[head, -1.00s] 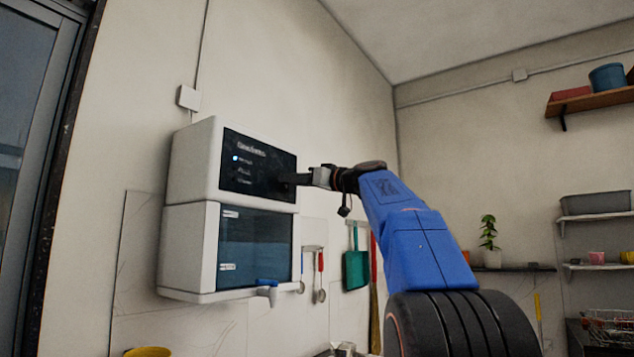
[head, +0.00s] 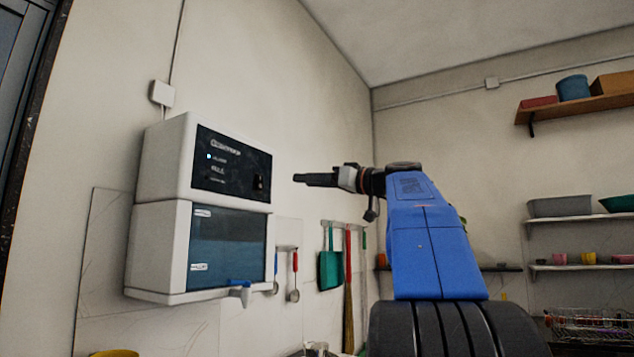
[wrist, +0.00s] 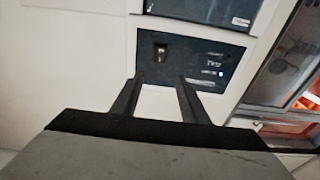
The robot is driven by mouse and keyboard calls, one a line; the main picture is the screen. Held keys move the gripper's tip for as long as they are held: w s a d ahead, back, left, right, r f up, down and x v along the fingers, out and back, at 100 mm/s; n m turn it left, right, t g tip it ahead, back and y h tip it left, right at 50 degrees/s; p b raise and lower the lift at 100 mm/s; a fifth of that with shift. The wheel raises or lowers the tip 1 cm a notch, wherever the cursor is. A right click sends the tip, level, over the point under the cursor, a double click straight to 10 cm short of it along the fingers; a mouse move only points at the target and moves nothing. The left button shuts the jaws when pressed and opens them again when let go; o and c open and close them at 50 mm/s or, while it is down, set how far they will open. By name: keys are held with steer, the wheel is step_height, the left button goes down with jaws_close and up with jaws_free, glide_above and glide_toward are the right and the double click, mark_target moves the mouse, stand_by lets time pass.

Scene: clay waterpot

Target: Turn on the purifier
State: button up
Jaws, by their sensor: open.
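The purifier (head: 160,245) is a white wall unit with a black upper panel (head: 225,180), a dark lower window and a blue tap (head: 241,284) at the bottom. A small light glows blue-white on the panel. A small dark switch (head: 259,183) sits at the panel's right side; in the wrist view the switch (wrist: 161,50) shows upside down near the panel's left end. My gripper (head: 299,178) is right of the panel, apart from it, pointing left. In the wrist view my gripper (wrist: 160,80) has its two dark fingers spread, with nothing between them.
A wall box (head: 161,93) with a cable is above the purifier. Ladles (head: 293,285), a green dustpan (head: 330,268) and a broom (head: 348,290) hang at its right. Shelves (head: 575,103) with containers are at far right. The wall around my gripper is clear.

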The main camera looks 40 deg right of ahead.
steer(key=shift+v, duration=1)
